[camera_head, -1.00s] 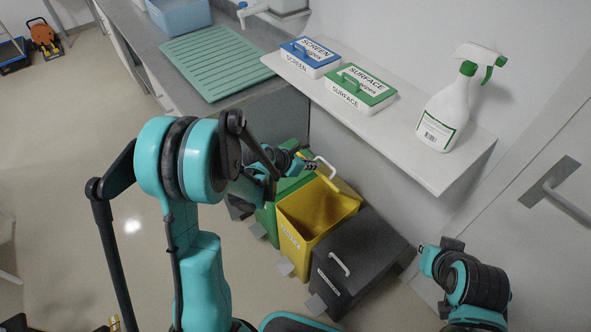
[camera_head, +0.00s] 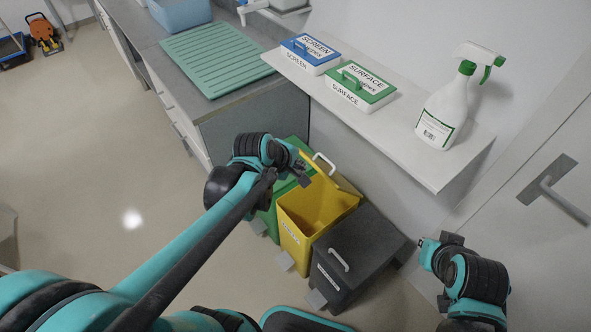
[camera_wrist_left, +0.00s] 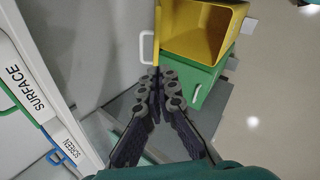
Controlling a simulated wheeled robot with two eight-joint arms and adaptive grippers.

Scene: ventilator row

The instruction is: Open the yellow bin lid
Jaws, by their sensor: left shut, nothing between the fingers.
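The yellow bin (camera_head: 293,234) stands between the green and dark grey bins, its inside showing. Its yellow lid (camera_head: 338,178) is raised and tilted up at the wall side, with a white handle (camera_head: 325,160) on its back. My left gripper (camera_head: 304,180) is just left of the raised lid, above the green bin. In the left wrist view my left gripper (camera_wrist_left: 160,74) is shut and empty, its tips close to the lid's white handle (camera_wrist_left: 146,48); I cannot tell if they touch. Part of my right arm shows at lower right in the head view; its fingers cannot be made out.
The green bin (camera_head: 272,222) and the dark grey bin (camera_head: 350,262), lid down, flank the yellow one. A wall shelf (camera_head: 420,160) with wipes boxes and a spray bottle (camera_head: 447,112) overhangs behind. Open floor (camera_head: 110,150) lies to the left.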

